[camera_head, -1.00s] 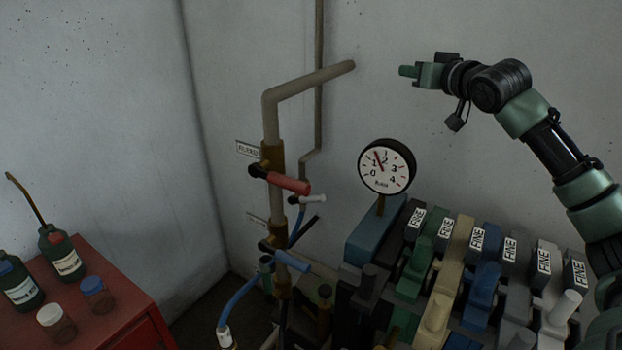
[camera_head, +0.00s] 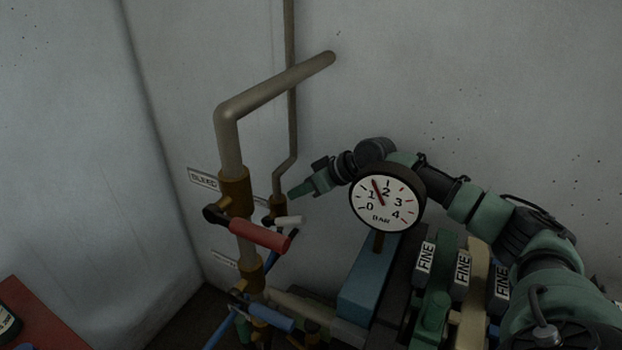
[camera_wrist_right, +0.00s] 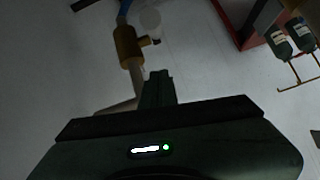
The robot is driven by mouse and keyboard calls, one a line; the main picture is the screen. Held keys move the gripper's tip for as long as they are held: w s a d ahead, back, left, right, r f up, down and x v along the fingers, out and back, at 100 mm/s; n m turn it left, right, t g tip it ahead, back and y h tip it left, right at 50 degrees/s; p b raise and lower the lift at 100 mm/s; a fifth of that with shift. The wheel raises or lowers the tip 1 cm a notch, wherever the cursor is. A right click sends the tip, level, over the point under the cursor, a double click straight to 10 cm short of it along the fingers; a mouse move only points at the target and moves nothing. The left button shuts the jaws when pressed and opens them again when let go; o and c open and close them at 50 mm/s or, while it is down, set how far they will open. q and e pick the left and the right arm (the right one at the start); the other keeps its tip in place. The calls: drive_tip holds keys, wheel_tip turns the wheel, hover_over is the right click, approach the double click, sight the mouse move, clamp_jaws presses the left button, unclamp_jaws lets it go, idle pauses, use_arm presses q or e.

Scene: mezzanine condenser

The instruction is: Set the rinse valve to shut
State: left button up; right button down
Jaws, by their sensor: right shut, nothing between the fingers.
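A white-handled valve (camera_head: 289,221) sits on the thin pipe behind the thick one. Its brass body (camera_head: 278,206) shows just above the handle, and a brass body (camera_wrist_right: 128,46) with a pale round end (camera_wrist_right: 150,20) shows in the right wrist view. A red-handled valve (camera_head: 260,235) sits on the thick pipe near a BLEED tag, and a blue-handled valve (camera_head: 270,318) is below. No readable tag names the rinse valve. My right gripper (camera_head: 293,194) is shut and empty, just right of the thin pipe's brass body; contact is unclear. My left gripper is out of view.
A pressure gauge (camera_head: 387,198) stands close beside my right arm. The thick grey pipe (camera_head: 270,98) bends toward the wall. A red cabinet (camera_head: 45,325) is at lower left.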

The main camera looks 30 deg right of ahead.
sight(286, 221)
drive_tip(key=f, duration=0.1)
drive_tip(key=f+p, duration=0.1)
drive_tip(key=a+f+p, duration=0.1)
drive_tip(key=f, duration=0.1)
drive_tip(key=shift+w+f, duration=0.1)
drive_tip(key=shift+w, duration=0.15)
drive_tip(key=shift+s+f, duration=0.25)
drive_tip(key=shift+d+f, duration=0.1)
drive_tip(key=shift+f, duration=0.15)
drive_tip(key=shift+s+d+f+b, duration=0.15)
drive_tip(key=shift+s+f+b, duration=0.25)
drive_tip(key=shift+f+b, duration=0.3)
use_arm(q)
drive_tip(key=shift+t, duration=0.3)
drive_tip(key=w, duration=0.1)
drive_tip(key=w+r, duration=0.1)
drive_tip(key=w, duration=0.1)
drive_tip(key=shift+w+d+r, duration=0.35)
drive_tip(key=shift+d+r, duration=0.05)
use_arm(e)
drive_tip(key=shift+r, duration=0.15)
